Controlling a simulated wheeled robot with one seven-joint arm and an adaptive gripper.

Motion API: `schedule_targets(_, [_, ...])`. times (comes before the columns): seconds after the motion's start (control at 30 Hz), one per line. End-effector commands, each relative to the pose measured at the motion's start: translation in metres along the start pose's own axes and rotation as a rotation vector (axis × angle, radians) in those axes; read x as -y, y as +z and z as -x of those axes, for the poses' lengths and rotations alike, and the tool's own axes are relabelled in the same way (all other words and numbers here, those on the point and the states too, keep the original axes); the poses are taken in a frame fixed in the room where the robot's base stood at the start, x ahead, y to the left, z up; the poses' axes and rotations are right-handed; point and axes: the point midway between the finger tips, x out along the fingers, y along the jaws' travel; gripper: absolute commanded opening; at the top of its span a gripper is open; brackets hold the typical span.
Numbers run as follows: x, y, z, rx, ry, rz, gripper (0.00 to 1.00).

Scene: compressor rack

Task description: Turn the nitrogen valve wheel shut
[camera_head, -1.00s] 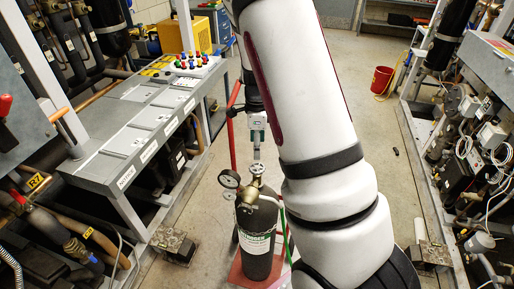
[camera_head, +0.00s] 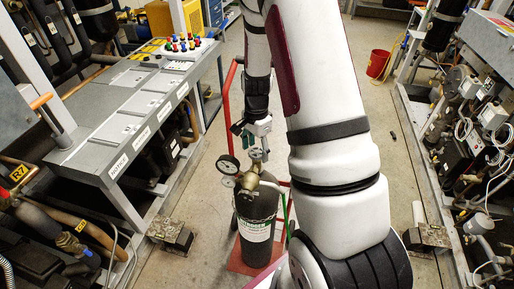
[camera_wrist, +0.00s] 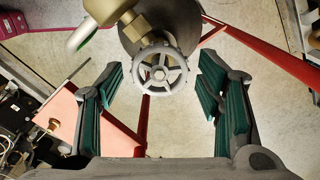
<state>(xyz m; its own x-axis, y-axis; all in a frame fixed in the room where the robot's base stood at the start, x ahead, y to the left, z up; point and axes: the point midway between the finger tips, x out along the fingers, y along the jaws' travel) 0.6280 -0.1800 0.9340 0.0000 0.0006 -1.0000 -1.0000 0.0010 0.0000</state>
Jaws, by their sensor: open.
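The nitrogen valve wheel (camera_wrist: 160,73) is a grey spoked handwheel on a brass valve (camera_wrist: 138,27), in the upper middle of the wrist view. The wheel also shows small in the head view (camera_head: 257,154), on top of the dark nitrogen cylinder (camera_head: 257,212) with its white and green label. My gripper (camera_wrist: 162,88) is open, with its green-padded fingers on the left and right of the wheel. I see clear gaps between the pads and the rim. Whether the fingertips reach the wheel's depth I cannot tell. In the head view my gripper (camera_head: 249,133) is just above the wheel, partly hidden.
Pressure gauges (camera_head: 228,164) sit left of the valve. The cylinder stands on a red hand truck (camera_head: 228,100) whose bars pass close by. A grey rack bench (camera_head: 110,150) is at left, another rack (camera_head: 470,150) at right. A red bucket (camera_head: 380,57) stands behind on open floor.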

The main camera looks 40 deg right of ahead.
Motion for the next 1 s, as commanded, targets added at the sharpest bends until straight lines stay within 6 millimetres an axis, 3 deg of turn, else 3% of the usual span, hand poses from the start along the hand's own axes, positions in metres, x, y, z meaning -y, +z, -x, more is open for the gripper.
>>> schedule_targets(0.6, [-0.0015,-0.0004,0.0019,0.000,0.000,0.971,0.60])
schedule_targets(0.8, [-0.0008,-0.0004,0.0009,0.000,0.000,1.145,0.60])
schedule_targets(1.0, [0.0001,-0.0004,0.0004,-0.001,0.001,1.191,0.60])
